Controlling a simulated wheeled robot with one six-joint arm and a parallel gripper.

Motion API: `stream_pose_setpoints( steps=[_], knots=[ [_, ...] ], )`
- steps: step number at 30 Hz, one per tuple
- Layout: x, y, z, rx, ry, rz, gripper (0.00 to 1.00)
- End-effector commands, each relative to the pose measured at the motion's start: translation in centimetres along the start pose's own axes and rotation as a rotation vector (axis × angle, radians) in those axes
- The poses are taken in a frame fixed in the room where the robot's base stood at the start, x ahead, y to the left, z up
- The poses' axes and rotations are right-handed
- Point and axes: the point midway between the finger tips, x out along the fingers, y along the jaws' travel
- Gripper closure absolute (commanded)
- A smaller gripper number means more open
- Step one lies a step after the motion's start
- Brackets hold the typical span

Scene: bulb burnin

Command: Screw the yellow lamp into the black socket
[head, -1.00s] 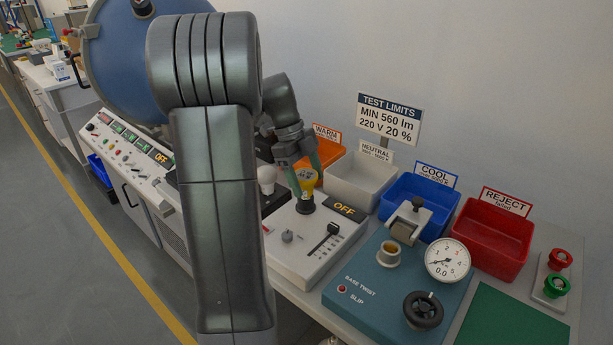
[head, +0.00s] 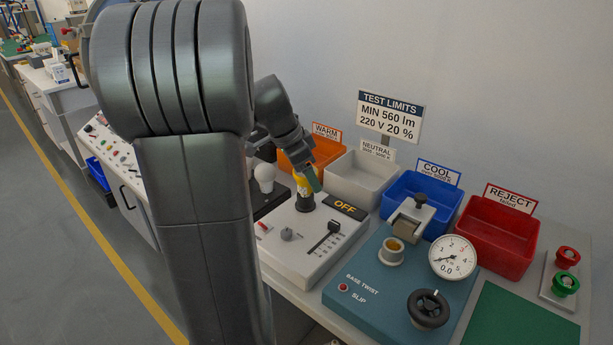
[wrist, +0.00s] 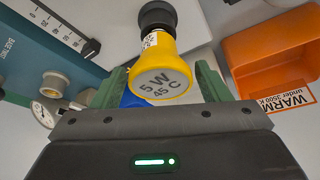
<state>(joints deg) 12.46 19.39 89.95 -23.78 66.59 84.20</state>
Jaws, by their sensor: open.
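The yellow lamp (wrist: 163,71), marked "5 W 45 C", stands in the black socket (wrist: 157,15) in the wrist view. In the head view the lamp (head: 303,184) sits upright on the black socket (head: 305,203) of the white test unit, partly hidden by a finger. My gripper (wrist: 163,82) is open, with a green finger on each side of the lamp and visible gaps between. In the head view my gripper (head: 308,180) is at the lamp from above. How deep the lamp's base sits in the socket is hidden.
The white unit (head: 290,252) has a slider, a knob and an "OFF" display. A white bulb (head: 265,177) stands left of the socket. Orange (head: 292,160), white (head: 360,185), blue (head: 437,212) and red bins stand behind. A teal base-twist unit (head: 365,280) is to the right.

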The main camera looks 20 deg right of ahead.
Motion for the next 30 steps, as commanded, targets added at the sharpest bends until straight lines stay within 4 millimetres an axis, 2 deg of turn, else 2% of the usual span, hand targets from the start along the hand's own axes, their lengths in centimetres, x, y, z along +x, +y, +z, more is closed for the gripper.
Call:
stream_pose_setpoints(
  steps=[12, 30],
  knots=[
    [-0.15, -0.06, -0.14, -0.399, 0.000, -0.167, 0.31],
    [-0.23, -0.23, -0.21, -0.863, -0.003, -0.357, 0.31]
  ],
)
